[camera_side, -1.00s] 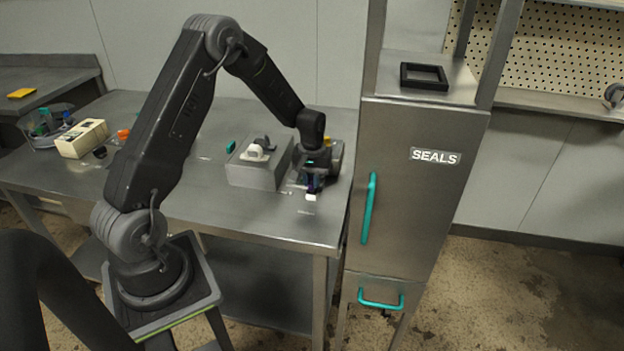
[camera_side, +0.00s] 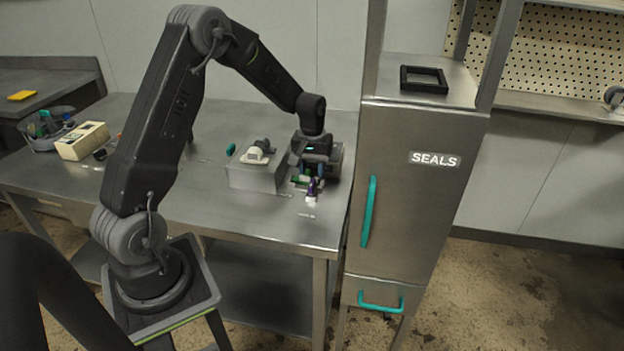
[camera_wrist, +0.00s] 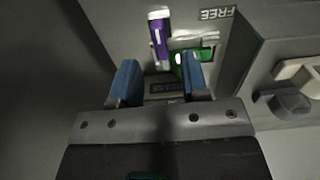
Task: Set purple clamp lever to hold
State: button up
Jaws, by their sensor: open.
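The purple clamp lever (camera_wrist: 160,42) has a white tip and shows ahead of my fingers in the wrist view, pointing up the picture. A FREE label (camera_wrist: 216,13) appears upside down to the right of its tip. A green part (camera_wrist: 187,62) sits beside the lever's lower end, partly hidden by my right finger. In the side view the purple lever (camera_side: 314,187) stands at the table's front right, just in front of my gripper (camera_side: 309,172). My gripper's blue fingers (camera_wrist: 160,76) are apart with nothing between them. A second dark label (camera_wrist: 167,87) between them is not readable.
A grey metal block (camera_side: 255,178) with a pale knob-like part (camera_side: 257,155) stands left of my gripper. The SEALS cabinet (camera_side: 420,200) rises close on the right. A cream box (camera_side: 83,141) lies far left. The table's front middle is clear.

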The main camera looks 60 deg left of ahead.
aim_at(312, 183)
notch_tip(312, 183, up, 9)
dwell(0.3)
jog(key=shift+r, duration=0.15)
jog(key=s+d+r+m+t, duration=0.25)
jog(key=s+d+r, duration=0.25)
jog(key=d+r, duration=0.3)
jog(key=s+d+r+m+t, duration=0.1)
jog(key=s+d+r+m, duration=0.1)
jog(key=s+d, duration=0.4)
jog(key=s+d+r+m+t, duration=0.1)
jog(key=s+d+m, duration=0.3)
jog(key=s, duration=0.7)
jog(key=shift+s+d+r+m+t, duration=0.3)
jog(key=shift+d+t, duration=0.25)
jog(key=shift+d, duration=0.35)
